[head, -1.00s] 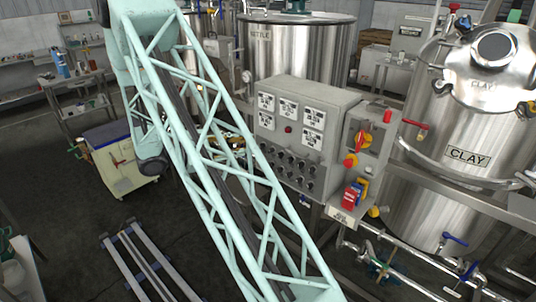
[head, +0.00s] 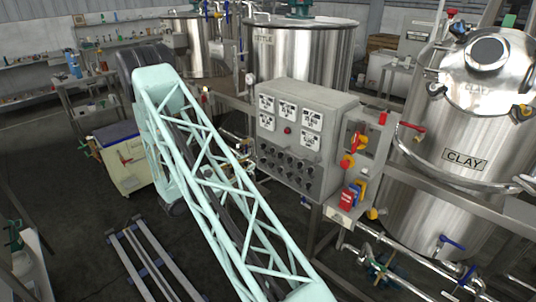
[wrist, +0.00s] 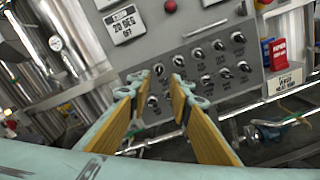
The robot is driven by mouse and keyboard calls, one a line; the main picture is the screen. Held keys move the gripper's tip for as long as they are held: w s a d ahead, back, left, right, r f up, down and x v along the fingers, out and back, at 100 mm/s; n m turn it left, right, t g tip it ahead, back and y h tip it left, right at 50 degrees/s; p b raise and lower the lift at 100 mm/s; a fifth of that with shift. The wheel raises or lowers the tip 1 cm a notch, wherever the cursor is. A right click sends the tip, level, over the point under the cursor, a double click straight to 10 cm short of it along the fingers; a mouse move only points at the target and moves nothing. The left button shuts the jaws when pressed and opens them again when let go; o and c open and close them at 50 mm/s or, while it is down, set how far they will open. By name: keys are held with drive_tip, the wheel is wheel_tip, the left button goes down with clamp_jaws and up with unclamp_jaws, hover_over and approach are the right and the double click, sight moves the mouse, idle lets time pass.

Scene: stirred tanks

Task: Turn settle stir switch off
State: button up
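The grey control box (head: 308,140) in the head view carries several black rotary switches (head: 290,165) below white displays. The wrist view shows the switches (wrist: 200,65) close up, with white pointer marks and small labels. The labels are too small to tell which switch is the settle stir one. My gripper (wrist: 160,90) is open and empty, its two yellow-padded fingers pointing at the lower left of the switch rows. I cannot tell whether a fingertip touches the panel. The gripper is not visible in the head view. A steel tank (head: 300,55) behind the box has a label ending in "ETTLE".
A steel tank labelled CLAY (head: 465,160) stands at right. Red and yellow switches (head: 355,165) are on a plate beside the box. Pipes with blue-handled valves (head: 452,242) run below. A cart (head: 125,160) and floor rails (head: 150,260) are at left.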

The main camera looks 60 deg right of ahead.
sight(270, 151)
drive_tip(key=shift+f, duration=0.25)
drive_tip(key=shift+d, duration=0.2)
drive_tip(key=shift+s+d, duration=0.35)
drive_tip(key=shift+d, duration=1.85)
drive_tip(key=shift+s+d, duration=0.4)
drive_tip(key=shift+d, duration=1.8)
drive_tip(key=shift+s+d, duration=0.35)
drive_tip(key=shift+d, duration=1.85)
drive_tip(key=c, duration=0.6)
